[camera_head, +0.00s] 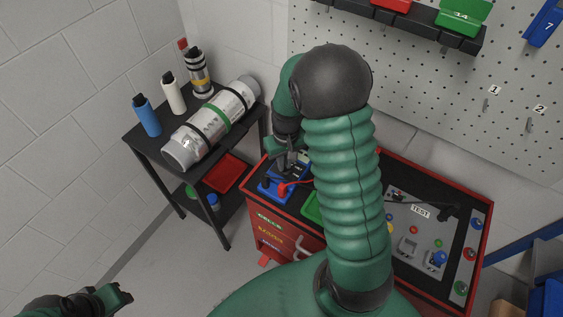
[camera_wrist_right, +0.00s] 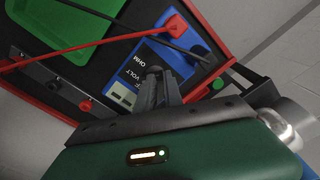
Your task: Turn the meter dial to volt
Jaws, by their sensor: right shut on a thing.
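The blue meter (camera_head: 268,188) sits at the left end of the red cart's top. In the right wrist view the meter (camera_wrist_right: 186,62) shows a black face with the labels OHM, VOLT and a third, partly covered one. My right gripper (camera_wrist_right: 153,82) is over this face, beside the OHM and VOLT labels, shut on the dial. The fingers hide the dial, so its pointing direction cannot be read.
A red plug (camera_wrist_right: 174,24) and a black plug (camera_wrist_right: 207,64) with cables are on the meter. A green tray (camera_wrist_right: 68,22) lies beside it. A test panel (camera_head: 425,230) fills the cart's right side. A black shelf (camera_head: 150,150) with bottles and a cylinder stands left.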

